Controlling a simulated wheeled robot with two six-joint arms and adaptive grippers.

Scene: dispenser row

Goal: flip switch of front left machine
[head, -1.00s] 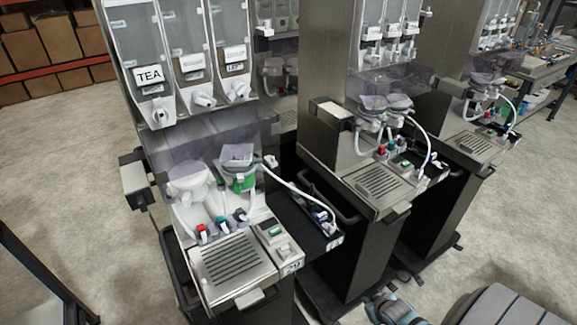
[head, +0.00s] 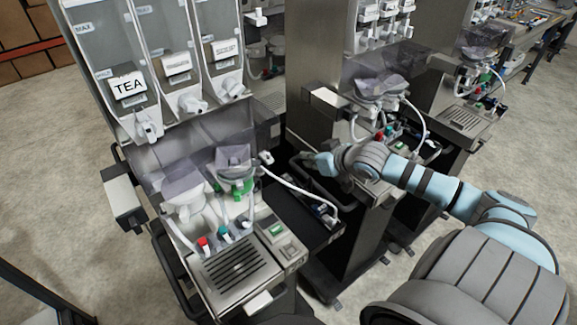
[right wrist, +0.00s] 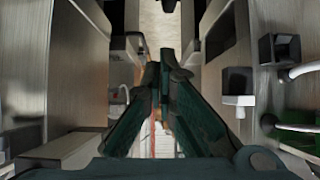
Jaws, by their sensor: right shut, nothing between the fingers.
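The front left machine, with a TEA label (head: 128,85) on its hopper, stands at the left in the head view. A green switch (head: 277,230) sits on the small grey control panel (head: 270,222) beside its drip grille (head: 236,267). My right gripper (head: 310,160) is shut and empty. It is in the air behind and to the right of that panel, apart from the switch, near the gap before the neighbouring machine. In the right wrist view its dark fingers (right wrist: 160,62) are together, with machine sides to both sides. I cannot pick out the switch there. My left gripper is not in view.
A white tube (head: 300,187) and a black tray (head: 325,212) with small parts stick out right of the front left machine. A second machine (head: 318,85) stands close behind, with a black handle bar. Concrete floor (head: 60,200) is free at the left.

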